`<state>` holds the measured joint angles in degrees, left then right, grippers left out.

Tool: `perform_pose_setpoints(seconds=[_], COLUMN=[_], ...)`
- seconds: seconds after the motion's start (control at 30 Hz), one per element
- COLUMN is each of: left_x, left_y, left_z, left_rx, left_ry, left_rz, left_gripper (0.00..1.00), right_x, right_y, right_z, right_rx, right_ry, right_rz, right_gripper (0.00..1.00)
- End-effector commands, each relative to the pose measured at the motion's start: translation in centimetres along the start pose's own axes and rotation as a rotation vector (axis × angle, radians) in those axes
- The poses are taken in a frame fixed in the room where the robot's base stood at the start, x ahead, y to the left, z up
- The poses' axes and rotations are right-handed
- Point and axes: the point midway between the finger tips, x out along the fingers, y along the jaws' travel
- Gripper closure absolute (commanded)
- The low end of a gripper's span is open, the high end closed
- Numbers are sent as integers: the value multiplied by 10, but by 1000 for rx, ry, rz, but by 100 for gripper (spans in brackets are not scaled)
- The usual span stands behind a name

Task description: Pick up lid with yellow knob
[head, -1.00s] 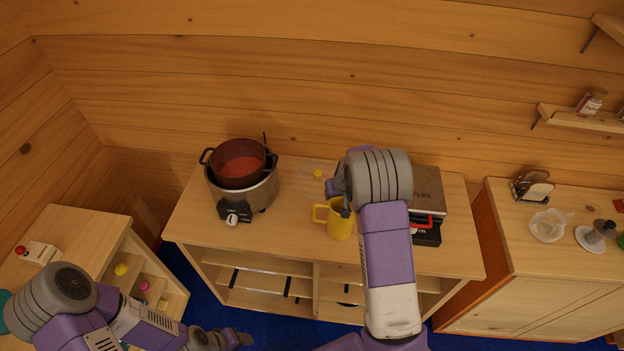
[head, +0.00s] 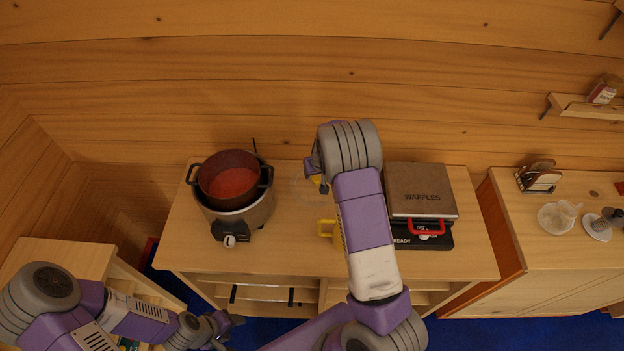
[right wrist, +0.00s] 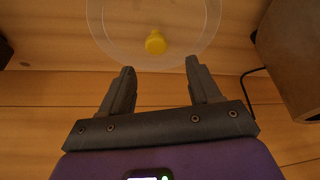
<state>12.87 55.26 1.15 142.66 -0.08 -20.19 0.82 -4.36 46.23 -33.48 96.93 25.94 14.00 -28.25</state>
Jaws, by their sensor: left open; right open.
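The clear round lid (head: 303,188) lies on the wooden cabinet top, between the pot and the waffle maker. Its yellow knob (head: 317,180) is partly hidden by my right arm. In the right wrist view the lid (right wrist: 125,35) and its yellow knob (right wrist: 155,42) are just beyond the fingertips. My right gripper (right wrist: 160,70) is open and empty, with the knob roughly in line with the gap between its fingers. My left gripper (head: 222,328) is open, low at the front left, away from the lid.
A dark pot of red soup (head: 230,183) sits on a cooker (head: 238,220) left of the lid. A waffle maker (head: 420,190) is at the right. The wooden wall is close behind.

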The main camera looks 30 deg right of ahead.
Motion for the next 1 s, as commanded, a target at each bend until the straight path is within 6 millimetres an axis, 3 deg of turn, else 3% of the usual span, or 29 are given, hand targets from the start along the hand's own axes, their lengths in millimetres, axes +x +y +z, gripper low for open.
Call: perform_pose_setpoints(seconds=[0.4, 0.7, 1.0], left_x=[-6, -6, -6], left_y=[2, 2, 2], left_z=[0, 1, 1], left_rx=[0, 0, 0], left_ry=[-1, -1, -1], left_rz=[0, 0, 0], left_gripper=[43, 43, 43], right_x=[54, 58, 58], right_y=[1, 1, 1], right_z=[5, 5, 5], right_rx=[1, 0, 0], right_ry=[-1, 0, 0], right_rz=[-1, -1, -1], right_gripper=[38, 38, 84])
